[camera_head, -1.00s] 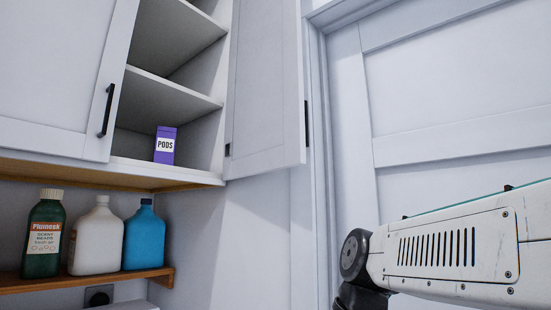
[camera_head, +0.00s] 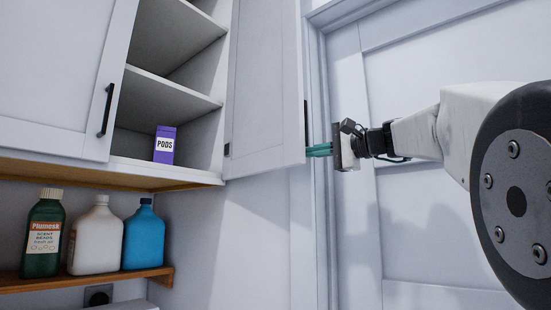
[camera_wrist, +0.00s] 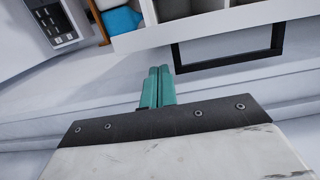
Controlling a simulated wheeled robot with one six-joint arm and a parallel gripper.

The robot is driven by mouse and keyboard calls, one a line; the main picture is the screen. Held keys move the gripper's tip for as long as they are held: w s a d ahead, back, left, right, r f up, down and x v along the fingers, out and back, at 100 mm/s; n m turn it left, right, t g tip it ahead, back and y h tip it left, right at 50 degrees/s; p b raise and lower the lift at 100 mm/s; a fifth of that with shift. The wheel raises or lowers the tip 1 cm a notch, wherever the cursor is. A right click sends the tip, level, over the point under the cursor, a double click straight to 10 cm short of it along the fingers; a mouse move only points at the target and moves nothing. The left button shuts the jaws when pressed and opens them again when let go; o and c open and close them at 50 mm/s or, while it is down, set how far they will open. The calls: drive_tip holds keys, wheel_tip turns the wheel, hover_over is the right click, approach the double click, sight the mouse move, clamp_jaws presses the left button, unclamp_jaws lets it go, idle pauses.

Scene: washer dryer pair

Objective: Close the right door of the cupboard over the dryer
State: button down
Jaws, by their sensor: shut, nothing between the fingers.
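The right door (camera_head: 265,90) of the cupboard stands wide open, its inner side facing the head camera. Its dark bar handle (camera_head: 306,118) shows edge-on at the outer edge, and as a black bracket in the wrist view (camera_wrist: 228,62). The left door (camera_head: 55,70) looks shut. My gripper (camera_head: 310,150) is shut and empty, its green fingers together in the wrist view (camera_wrist: 160,72). The fingertips are at the right door's outer edge, by the lower end of the handle, on its outer side. I cannot tell whether they touch the door.
A purple PODS box (camera_head: 165,145) stands on the cupboard's bottom shelf (camera_head: 185,172). Below, a green bottle (camera_head: 43,235), a white bottle (camera_head: 97,238) and a blue bottle (camera_head: 144,236) stand on a wooden shelf (camera_head: 90,279). A panelled white room door (camera_head: 440,230) is behind my arm.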

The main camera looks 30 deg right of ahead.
sight(293, 155)
drive_tip(key=x, duration=0.6)
drive_tip(key=shift+w+a, duration=0.15)
drive_tip(key=shift+w, duration=0.15)
